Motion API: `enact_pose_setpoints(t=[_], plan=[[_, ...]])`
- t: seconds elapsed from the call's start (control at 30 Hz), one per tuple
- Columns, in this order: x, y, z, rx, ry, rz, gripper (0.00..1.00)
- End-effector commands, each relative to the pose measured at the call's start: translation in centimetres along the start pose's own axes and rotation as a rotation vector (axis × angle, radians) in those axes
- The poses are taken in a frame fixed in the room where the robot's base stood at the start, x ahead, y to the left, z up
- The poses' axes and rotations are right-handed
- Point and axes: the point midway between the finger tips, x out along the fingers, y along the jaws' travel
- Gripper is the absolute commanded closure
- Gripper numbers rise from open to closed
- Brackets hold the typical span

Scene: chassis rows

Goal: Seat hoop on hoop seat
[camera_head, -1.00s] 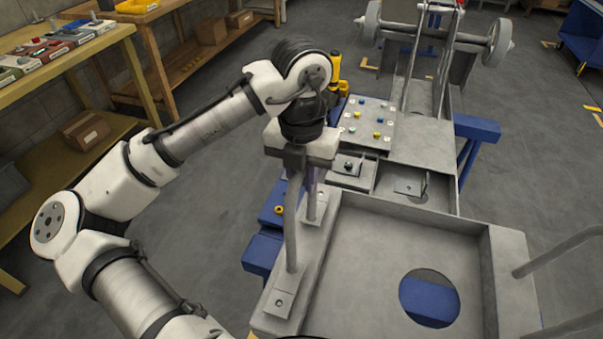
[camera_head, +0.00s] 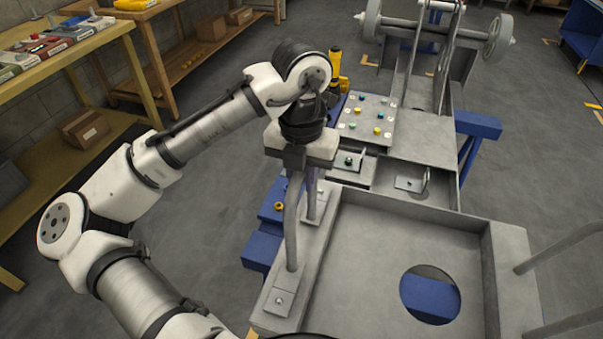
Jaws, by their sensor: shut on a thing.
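The hoop (camera_head: 291,235) is a grey bent tube with two legs. The far leg comes down at another plate farther along the same rail. My gripper (camera_head: 294,160) is above the rail, shut on the top of the hoop, which it mostly hides. The hoop seat appears to be this left rail (camera_head: 303,268); I cannot tell whether the feet touch it fully.
The chassis floor pan (camera_head: 365,250) has a round hole, with blue supports beneath. Another grey tube (camera_head: 560,248) rises at the right edge. A panel with coloured buttons (camera_head: 368,118) lies beyond the pan. A workbench (camera_head: 80,45) stands at the left.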

Motion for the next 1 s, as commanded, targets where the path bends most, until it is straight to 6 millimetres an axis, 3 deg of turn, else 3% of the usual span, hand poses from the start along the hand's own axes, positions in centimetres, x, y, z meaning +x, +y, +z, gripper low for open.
enact_pose_setpoints(t=[0.7,0.73,0.9,1.0], plan=[[1.2,0.0,0.0,0.000,0.000,0.000,1.00],[1.2,0.0,0.0,0.000,0.000,0.000,0.77],[1.2,0.0,0.0,0.000,0.000,0.000,0.55],[1.2,0.0,0.0,0.000,0.000,0.000,0.55]])
